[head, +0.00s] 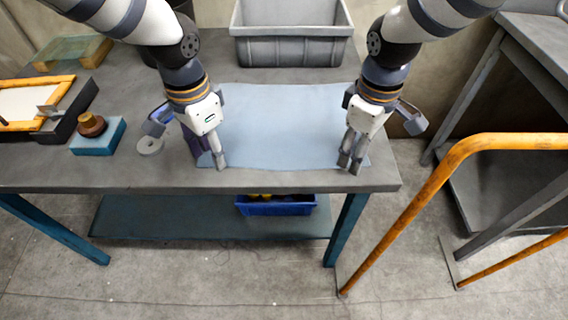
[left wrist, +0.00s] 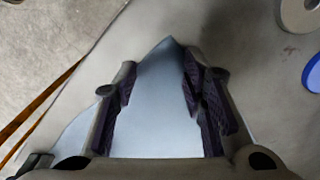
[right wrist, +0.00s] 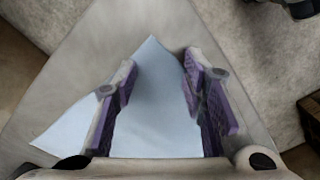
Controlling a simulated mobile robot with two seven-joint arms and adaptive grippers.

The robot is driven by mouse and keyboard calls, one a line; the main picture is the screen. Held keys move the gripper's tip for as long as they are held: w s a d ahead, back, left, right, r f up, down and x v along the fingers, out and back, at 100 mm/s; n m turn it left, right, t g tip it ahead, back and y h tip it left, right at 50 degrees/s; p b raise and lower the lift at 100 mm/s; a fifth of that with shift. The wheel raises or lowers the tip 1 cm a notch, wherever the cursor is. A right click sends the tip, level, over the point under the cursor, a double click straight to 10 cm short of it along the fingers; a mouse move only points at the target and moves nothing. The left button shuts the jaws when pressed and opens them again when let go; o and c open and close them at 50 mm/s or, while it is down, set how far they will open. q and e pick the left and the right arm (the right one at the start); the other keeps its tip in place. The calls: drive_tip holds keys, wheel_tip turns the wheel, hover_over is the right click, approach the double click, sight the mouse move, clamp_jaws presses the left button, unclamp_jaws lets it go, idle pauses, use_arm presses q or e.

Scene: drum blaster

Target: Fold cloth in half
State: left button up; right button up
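A light blue cloth (head: 280,125) lies flat and spread out on the grey table, close to its front edge. My left gripper (head: 212,160) is at the cloth's front left corner, pointing down. In the left wrist view its fingers (left wrist: 160,95) are apart, with the cloth corner (left wrist: 160,70) between them. My right gripper (head: 350,162) is at the front right corner. In the right wrist view its fingers (right wrist: 160,85) are also apart, with a cloth corner (right wrist: 155,75) between them. Neither gripper is closed on the cloth.
A grey bin (head: 290,50) stands behind the cloth. A tape roll (head: 150,145), a blue block (head: 98,136) with a brown knob and an orange-framed tray (head: 35,100) are at left. An orange railing (head: 420,200) stands right of the table (head: 300,180). A blue bin (head: 276,208) sits below.

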use_arm(q)
drive_tip(key=shift+s+f, duration=0.1)
drive_tip(key=shift+f, duration=0.1)
drive_tip(key=shift+c, duration=0.8)
use_arm(e)
drive_tip(key=shift+s+f, duration=0.1)
drive_tip(key=shift+f, duration=0.1)
drive_tip(key=shift+c, duration=0.8)
use_arm(q)
drive_tip(key=shift+c, duration=1)
use_arm(e)
drive_tip(key=shift+c, duration=1)
use_arm(q)
drive_tip(key=shift+f, duration=0.1)
drive_tip(key=c, duration=0.5)
use_arm(e)
drive_tip(key=shift+f, duration=0.1)
drive_tip(key=c, duration=0.5)
use_arm(q)
clamp_jaws()
use_arm(e)
drive_tip(key=shift+s+f, duration=0.1)
clamp_jaws()
use_arm(q)
drive_tip(key=shift+s+a+f, duration=0.1)
use_arm(e)
drive_tip(key=shift+d, duration=0.1)
